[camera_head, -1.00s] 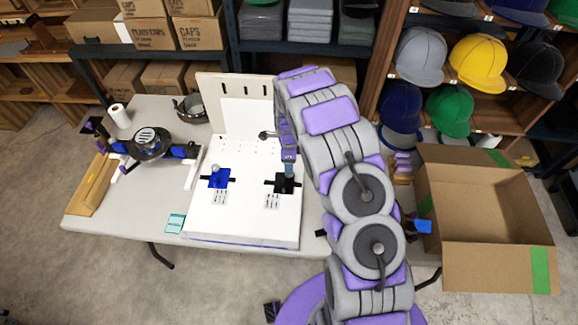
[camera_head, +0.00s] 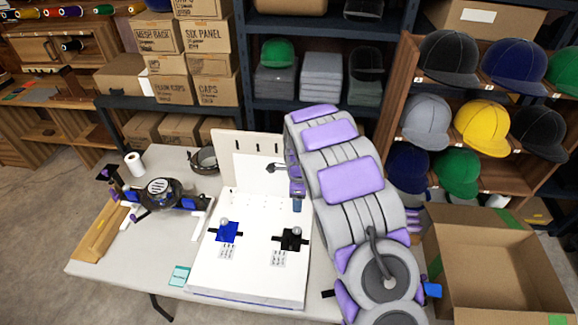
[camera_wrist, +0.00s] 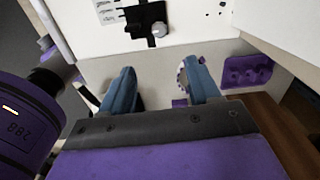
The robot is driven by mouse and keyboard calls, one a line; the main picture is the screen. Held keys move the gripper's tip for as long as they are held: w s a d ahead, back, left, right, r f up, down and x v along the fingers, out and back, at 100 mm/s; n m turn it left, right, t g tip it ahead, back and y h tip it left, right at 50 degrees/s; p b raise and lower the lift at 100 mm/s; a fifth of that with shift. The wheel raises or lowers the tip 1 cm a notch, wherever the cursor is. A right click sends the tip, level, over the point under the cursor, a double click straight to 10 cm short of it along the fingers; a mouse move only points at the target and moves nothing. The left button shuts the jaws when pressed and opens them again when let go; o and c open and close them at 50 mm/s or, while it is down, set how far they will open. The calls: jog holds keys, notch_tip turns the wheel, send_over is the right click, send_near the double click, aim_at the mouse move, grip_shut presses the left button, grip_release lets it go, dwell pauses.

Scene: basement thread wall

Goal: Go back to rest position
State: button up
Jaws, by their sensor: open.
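My gripper (camera_head: 297,203) is above the right part of the white board (camera_head: 250,270) on the table. In the wrist view my gripper (camera_wrist: 159,68) shows two blue fingers spread apart with nothing between them. A black fixture with a knob (camera_head: 291,239) is on the board just below my gripper; it also shows beyond the fingers in the wrist view (camera_wrist: 150,22). A blue fixture with a grey knob (camera_head: 228,232) is on the board to the left. My arm covers the table's right part.
An open cardboard box (camera_head: 450,265) stands at the right. A ring-shaped device (camera_head: 160,190), a paper roll (camera_head: 134,164) and a wooden piece (camera_head: 100,233) are on the table's left. Shelves with caps (camera_head: 480,127) and cardboard boxes (camera_head: 205,38) stand behind.

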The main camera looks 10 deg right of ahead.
jog(key=shift+r, duration=0.1)
jog(key=s+d+r+n, duration=0.2)
jog(key=s+r+n, duration=0.7)
jog(key=s+r, duration=0.8)
jog(key=s+a+r+n+g, duration=0.1)
jog(key=s+n, duration=0.5)
jog(key=s, duration=0.6)
jog(key=s+a+r+n, duration=0.1)
jog(key=s+r+n, duration=0.3)
jog(key=s, duration=0.9)
jog(key=shift+s+a+n+g, duration=0.15)
jog(key=shift+s+n+g, duration=0.2)
jog(key=shift+n, duration=0.75)
jog(key=shift+w, duration=0.25)
